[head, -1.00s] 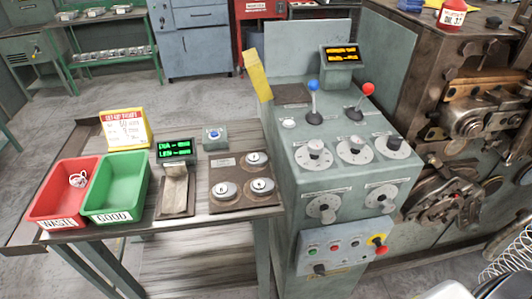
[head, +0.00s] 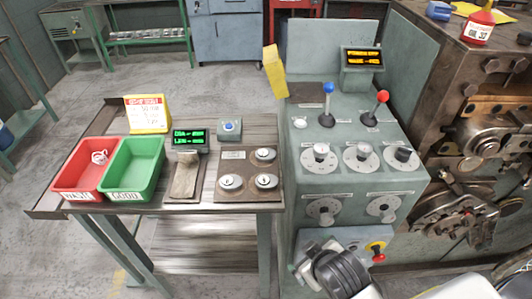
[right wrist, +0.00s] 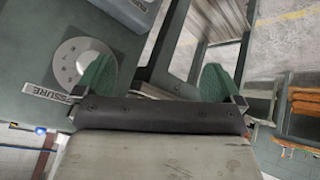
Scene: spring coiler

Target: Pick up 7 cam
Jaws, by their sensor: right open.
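Three round metal discs sit on a brown plate (head: 248,193) at the right end of the table: a back disc (head: 265,154), a front left disc (head: 231,182) and a front right disc (head: 266,181). Their markings are too small to read, so I cannot tell which is cam 7. My right gripper (right wrist: 157,82) is open and empty in the right wrist view, its green-padded fingers apart beside a dial (right wrist: 78,65) labelled with pressure. A dark part of my right arm shows low in the head view, in front of the control cabinet, away from the discs. My left gripper is not in view.
A red bin (head: 82,178) holding a small coil and a green bin (head: 132,172) stand on the table's left. A small green-text display (head: 188,137) and a blue-button box (head: 230,128) stand behind. The control cabinet (head: 300,220) with levers and dials borders the table's right.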

